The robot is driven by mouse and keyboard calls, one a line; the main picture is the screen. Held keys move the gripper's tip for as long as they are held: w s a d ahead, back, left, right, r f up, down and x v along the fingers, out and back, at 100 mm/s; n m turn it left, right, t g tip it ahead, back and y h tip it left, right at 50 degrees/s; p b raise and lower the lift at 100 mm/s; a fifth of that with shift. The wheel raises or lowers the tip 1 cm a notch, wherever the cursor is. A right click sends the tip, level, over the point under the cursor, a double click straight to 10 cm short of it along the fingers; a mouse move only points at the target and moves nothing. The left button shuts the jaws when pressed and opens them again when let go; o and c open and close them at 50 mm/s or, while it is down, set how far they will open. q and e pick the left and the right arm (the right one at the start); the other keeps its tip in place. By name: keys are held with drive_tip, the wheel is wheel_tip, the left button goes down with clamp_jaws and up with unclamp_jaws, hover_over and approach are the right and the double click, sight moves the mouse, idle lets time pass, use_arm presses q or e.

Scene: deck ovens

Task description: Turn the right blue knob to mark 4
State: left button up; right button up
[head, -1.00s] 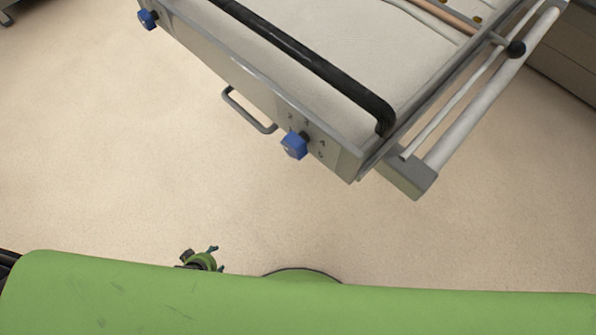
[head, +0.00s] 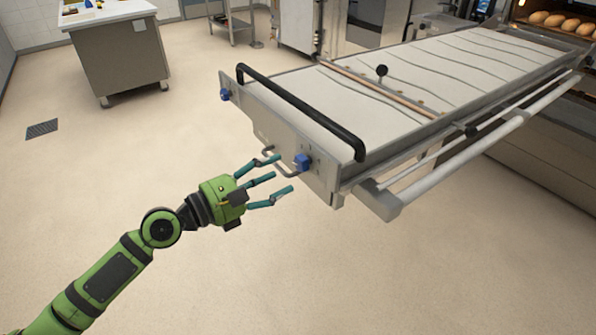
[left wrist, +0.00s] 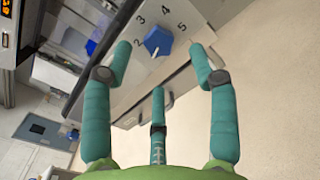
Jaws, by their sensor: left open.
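The right blue knob (head: 302,162) is on the front panel of the loader, near its right corner. It also shows in the left wrist view (left wrist: 158,41), with marks 2, 3, 4 and 5 around it. A short white line on the knob points down, on the side away from the 4. My left gripper (head: 274,177) is open, its three teal fingers pointing at the panel just left of and below the knob. In the left wrist view the knob sits between the two outer fingertips, apparently beyond them, and nothing is held. My right gripper is not in view.
A second blue knob (head: 225,95) is at the panel's left end. A grey handle (head: 284,162) sticks out close to my fingers. A black bar (head: 300,112) runs above the panel. The floor in front is clear.

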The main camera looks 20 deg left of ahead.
sight(298, 166)
use_arm(q)
drive_tip(key=p+x, duration=0.1)
drive_tip(key=x, duration=0.4)
drive_tip(key=shift+r, duration=0.15)
drive_tip(key=shift+w+d, duration=0.25)
drive_tip(key=shift+w, duration=0.05)
drive_tip(key=c, duration=1.2)
